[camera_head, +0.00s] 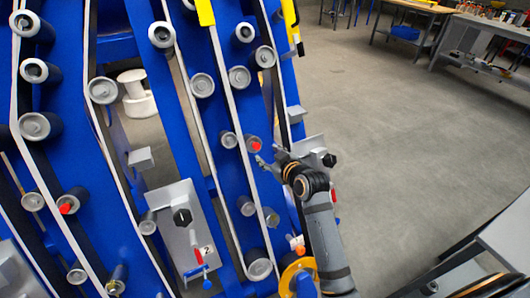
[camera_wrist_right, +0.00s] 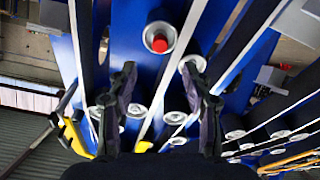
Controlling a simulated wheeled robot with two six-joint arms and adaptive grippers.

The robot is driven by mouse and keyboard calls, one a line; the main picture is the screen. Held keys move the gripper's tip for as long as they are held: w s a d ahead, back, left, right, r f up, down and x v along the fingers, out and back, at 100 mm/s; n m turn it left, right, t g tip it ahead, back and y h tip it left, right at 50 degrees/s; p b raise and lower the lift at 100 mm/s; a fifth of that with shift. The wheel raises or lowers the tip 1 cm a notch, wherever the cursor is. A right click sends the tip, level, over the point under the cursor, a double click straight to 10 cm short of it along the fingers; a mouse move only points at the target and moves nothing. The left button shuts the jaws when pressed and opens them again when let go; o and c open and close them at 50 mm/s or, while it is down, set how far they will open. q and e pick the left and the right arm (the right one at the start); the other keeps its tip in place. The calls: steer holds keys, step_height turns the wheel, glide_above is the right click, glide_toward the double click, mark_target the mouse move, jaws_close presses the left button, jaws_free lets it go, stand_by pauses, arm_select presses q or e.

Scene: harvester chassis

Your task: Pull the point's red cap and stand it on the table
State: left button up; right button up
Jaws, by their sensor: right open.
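A red cap (camera_head: 254,146) sits on the end of a grey roller-like fitting on the blue chassis. In the right wrist view a red cap (camera_wrist_right: 160,44) shows inside a pale ring, ahead of the fingertips and between them. My right gripper (camera_head: 268,160) is close beside the cap in the head view, at its lower right. In the wrist view its fingers (camera_wrist_right: 159,72) are spread apart with nothing between them. Another red cap (camera_head: 66,208) shows on the left of the chassis. My left gripper is not in view.
The blue chassis (camera_head: 175,120) carries several grey rollers and pale belts around the gripper. A grey plate with a dark knob (camera_head: 182,217) stands out below. A grey surface (camera_head: 512,232) is cut off at the lower right. Open floor (camera_head: 410,140) lies right of the chassis.

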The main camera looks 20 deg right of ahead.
mark_target(257, 147)
steer(key=x, duration=0.9)
steer(key=shift+a, duration=0.1)
jaws_close()
steer(key=shift+s+r+p, duration=0.4)
steer(key=shift+s+p, duration=0.15)
steer(key=shift+p, duration=0.3)
steer(key=shift+p+v, duration=0.95)
steer(key=shift+s+r, duration=0.1)
steer(key=shift+s, duration=0.1)
